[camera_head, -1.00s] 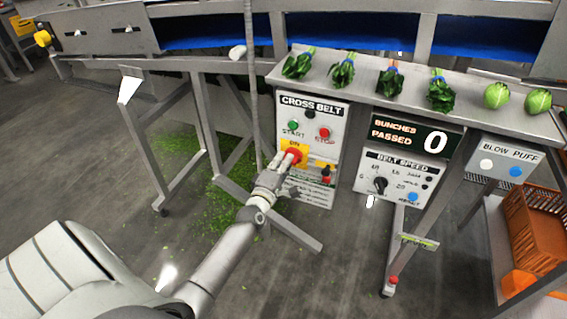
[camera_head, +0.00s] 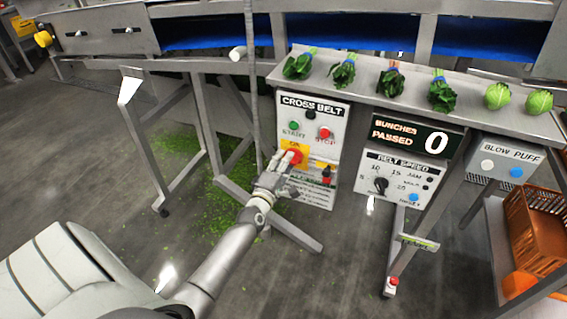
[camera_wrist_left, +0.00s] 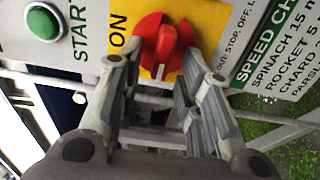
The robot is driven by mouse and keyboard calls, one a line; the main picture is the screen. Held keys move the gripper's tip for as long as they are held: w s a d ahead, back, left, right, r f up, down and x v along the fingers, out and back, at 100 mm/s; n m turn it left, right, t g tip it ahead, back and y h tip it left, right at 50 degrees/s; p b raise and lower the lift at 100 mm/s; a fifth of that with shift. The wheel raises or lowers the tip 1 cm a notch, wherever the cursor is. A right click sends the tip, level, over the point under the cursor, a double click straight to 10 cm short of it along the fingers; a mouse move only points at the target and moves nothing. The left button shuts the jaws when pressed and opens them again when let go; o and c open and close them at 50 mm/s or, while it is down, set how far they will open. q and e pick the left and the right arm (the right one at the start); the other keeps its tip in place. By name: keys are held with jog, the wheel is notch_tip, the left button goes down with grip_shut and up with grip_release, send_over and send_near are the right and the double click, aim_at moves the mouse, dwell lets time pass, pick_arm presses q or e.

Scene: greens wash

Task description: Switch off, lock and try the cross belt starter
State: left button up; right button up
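The cross belt starter (camera_head: 312,118) is a pale upright panel with a green START button (camera_head: 294,126) and a red STOP button (camera_head: 324,132). Below them is a red rotary switch (camera_head: 292,157) on a yellow plate marked ON. My left gripper (camera_head: 283,167) is at this switch. In the left wrist view the red switch handle (camera_wrist_left: 166,46) shows between and beyond the two fingertips, which stand apart with visible gaps. The handle runs up and down that picture, with ON to its left. A small red-and-black item (camera_head: 326,173) sits right of the switch; I cannot tell what it is. My right gripper is out of view.
A bench (camera_head: 420,76) above carries several leafy bunches and two round green heads. Right of the starter are a bunch counter (camera_head: 408,136), a belt speed box (camera_head: 396,178) and a blow puff box (camera_head: 501,160). A grey upright post (camera_head: 253,85) stands just left of the starter.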

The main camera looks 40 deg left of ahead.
pick_arm(q)
jog(key=v, duration=1.2)
jog(key=shift+d, duration=0.1)
dwell(0.4)
